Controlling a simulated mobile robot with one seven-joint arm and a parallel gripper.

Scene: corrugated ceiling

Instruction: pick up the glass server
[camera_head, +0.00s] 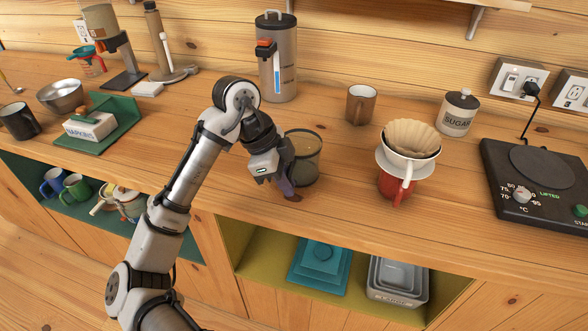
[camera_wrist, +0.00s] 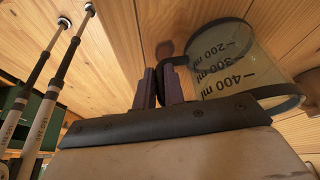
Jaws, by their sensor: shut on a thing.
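The glass server (camera_head: 307,165) is a clear, dark-rimmed vessel near the front of the counter, just right of my gripper. In the wrist view the server (camera_wrist: 226,72) shows black millilitre marks, dark rims and a dark handle (camera_wrist: 174,61). My gripper (camera_head: 288,183) comes in from the left. Its two purple fingers, also in the wrist view (camera_wrist: 159,82), are shut on the server's handle. The arm hides part of the server's left side in the head view. I cannot tell whether its base touches the counter.
A red dripper mug with a paper filter (camera_head: 410,139) stands to the right. A brown mug (camera_head: 360,105) and a tall dispenser (camera_head: 277,60) stand behind. The counter's front edge is close, with open shelves below.

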